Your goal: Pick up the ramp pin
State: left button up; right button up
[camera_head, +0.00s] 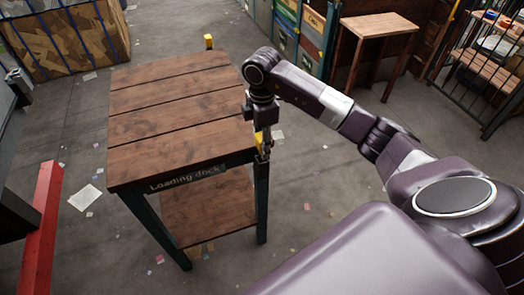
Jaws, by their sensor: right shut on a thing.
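The loading dock (175,128) is a wooden table with dark legs, a lower shelf and a "Loading dock" label on its front edge. My right gripper (265,150) points down at the table's front right corner. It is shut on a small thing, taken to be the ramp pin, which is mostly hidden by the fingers. A yellow piece (259,138) shows right beside the fingers at this corner; I cannot tell whether it is part of the pin. My left gripper is not in view.
A red beam (42,225) is at the left. A small wooden table (380,24) and a black wire cage (490,60) stand at the back right. The tabletop is bare; paper scraps litter the floor.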

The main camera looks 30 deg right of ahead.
notch_tip(320, 180, up, 6)
jog(key=shift+w+f+b, duration=0.1)
jog(key=shift+f+b, duration=0.05)
jog(key=shift+b, duration=0.5)
notch_tip(320, 180, up, 11)
jog(key=p, duration=0.1)
notch_tip(320, 180, up, 12)
jog(key=p, duration=1.1)
dwell(0.8)
